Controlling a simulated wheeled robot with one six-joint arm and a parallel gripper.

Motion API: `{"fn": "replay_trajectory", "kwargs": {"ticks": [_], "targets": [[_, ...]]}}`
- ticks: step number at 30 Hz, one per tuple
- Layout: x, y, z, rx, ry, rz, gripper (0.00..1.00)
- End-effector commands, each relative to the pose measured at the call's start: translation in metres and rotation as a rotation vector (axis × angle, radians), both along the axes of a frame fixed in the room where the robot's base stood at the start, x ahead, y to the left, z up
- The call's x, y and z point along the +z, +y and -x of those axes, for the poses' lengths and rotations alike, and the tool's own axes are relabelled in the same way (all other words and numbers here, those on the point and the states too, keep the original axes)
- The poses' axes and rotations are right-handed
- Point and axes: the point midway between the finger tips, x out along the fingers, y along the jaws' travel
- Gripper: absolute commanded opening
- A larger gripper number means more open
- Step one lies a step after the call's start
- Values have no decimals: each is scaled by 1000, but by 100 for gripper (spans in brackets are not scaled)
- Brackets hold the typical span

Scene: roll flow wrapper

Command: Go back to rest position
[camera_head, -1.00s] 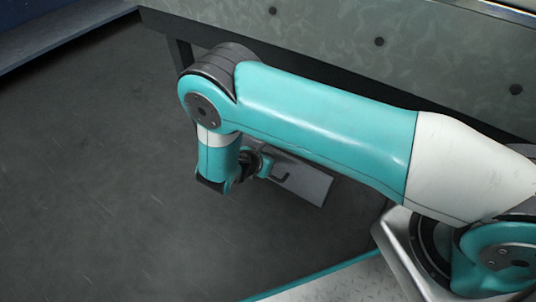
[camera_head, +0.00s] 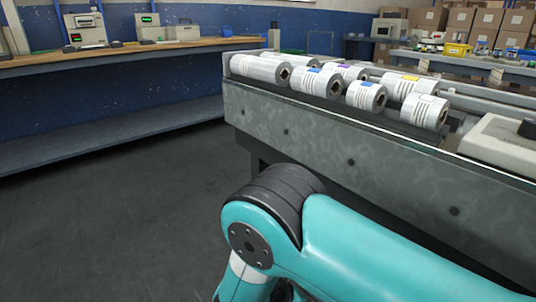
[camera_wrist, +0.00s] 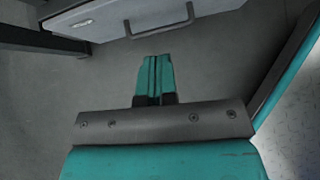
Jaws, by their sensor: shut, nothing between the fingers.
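My gripper (camera_wrist: 154,78) shows in the wrist view. Its two teal fingers lie side by side, shut, with nothing held. It hangs over bare grey floor, and a light panel with a dark handle (camera_wrist: 160,24) lies beyond it at the top of that view. In the head view my teal arm is folded at the lower middle and right, and the gripper is out of that frame.
A grey machine bench (camera_head: 330,140) runs across the head view beside my arm, with several labelled film rolls (camera_head: 367,95) on top. A wooden workbench (camera_head: 120,50) stands along the blue wall at left. The dark floor (camera_head: 110,215) between is clear. Shelves of cardboard boxes (camera_head: 485,25) stand at the back right.

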Motion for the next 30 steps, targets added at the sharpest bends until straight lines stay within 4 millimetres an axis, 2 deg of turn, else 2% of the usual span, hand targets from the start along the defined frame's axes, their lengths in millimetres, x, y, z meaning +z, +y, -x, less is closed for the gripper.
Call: {"fn": "replay_trajectory", "kwargs": {"ticks": [4,8,14,18,21,24,30], "targets": [[53,0,-6,-216,-9,-205,0],[110,-7,1,-461,-5,-416,0],[200,-23,31,-815,16,-697,0],[257,-37,66,-1039,44,-862,0],[291,-45,96,-1173,68,-953,0],[315,-50,123,-1273,92,-1023,0],[345,-57,172,-1421,130,-1114,0]]}}
